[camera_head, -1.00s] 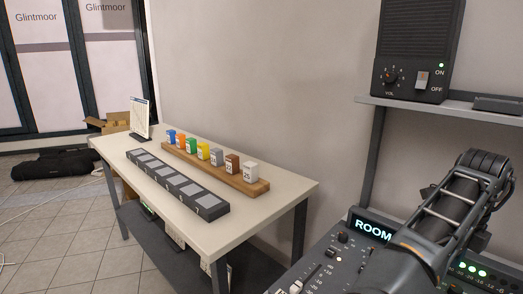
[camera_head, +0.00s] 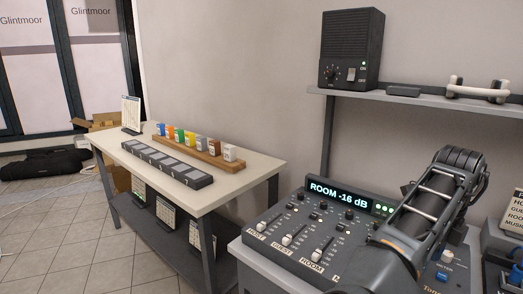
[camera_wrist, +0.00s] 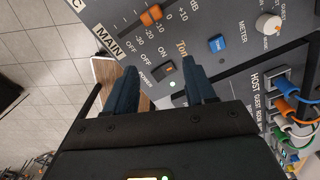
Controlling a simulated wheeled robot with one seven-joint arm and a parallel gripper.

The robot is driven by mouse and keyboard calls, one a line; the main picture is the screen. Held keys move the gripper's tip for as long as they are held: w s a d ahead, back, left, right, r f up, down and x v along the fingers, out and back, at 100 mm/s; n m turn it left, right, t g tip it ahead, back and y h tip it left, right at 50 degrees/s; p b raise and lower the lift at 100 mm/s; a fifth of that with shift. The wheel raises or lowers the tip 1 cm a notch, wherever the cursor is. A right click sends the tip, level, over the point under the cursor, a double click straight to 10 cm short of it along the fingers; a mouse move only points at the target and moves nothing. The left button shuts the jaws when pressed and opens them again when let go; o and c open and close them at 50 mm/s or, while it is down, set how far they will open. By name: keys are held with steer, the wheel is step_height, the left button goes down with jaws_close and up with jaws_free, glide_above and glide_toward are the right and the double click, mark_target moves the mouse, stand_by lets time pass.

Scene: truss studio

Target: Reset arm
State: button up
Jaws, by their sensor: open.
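My arm reaches over the mixing console (camera_head: 300,222) at the right of the head view. My gripper (camera_wrist: 163,84) shows in the wrist view, with its two dark blue fingers apart and nothing between them. In the head view my arm hides part of the console, and the fingertips cannot be seen there.
A shelf (camera_head: 420,101) with a black speaker box (camera_head: 352,48) and a white handset (camera_head: 478,88) is above the console. A table (camera_head: 230,190) at left bears a rack of coloured blocks (camera_head: 200,152) and a grey slotted strip (camera_head: 165,165). Coloured cables (camera_wrist: 285,105) plug in beside the gripper.

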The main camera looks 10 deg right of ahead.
steer(key=s+d+f+n+h, duration=0.1)
steer(key=s+d+h, duration=0.1)
steer(key=d, duration=0.1)
steer(key=s+d+f+n+h, duration=0.1)
steer(key=d+h, duration=0.1)
steer(key=d, duration=0.2)
steer(key=s+d+f+n+h, duration=0.1)
steer(key=s+d+n+h, duration=0.1)
steer(key=d, duration=0.1)
steer(key=shift+s+d+t, duration=0.3)
steer(key=shift+d, duration=0.05)
steer(key=s+d+n+t+h, duration=0.3)
steer(key=s+n+t+h, duration=0.15)
steer(key=n, duration=0.45)
steer(key=s+a+f+n+t+y, duration=0.35)
steer(key=s+a+n, duration=0.25)
steer(key=a+n, duration=0.3)
steer(key=s+a+f+n+t+y, duration=0.2)
steer(key=s+a+n+t, duration=0.4)
steer(key=a, duration=0.5)
steer(key=s+a+r+n+y, duration=0.2)
steer(key=s+a+r, duration=0.2)
steer(key=s+a, duration=0.3)
steer(key=s+a+r+n+y, duration=0.2)
steer(key=s+a+r+y, duration=0.1)
steer(key=s+a, duration=0.5)
steer(key=shift+s+a+r, duration=0.3)
steer(key=shift+a+r, duration=0.05)
steer(key=shift+a, duration=0.45)
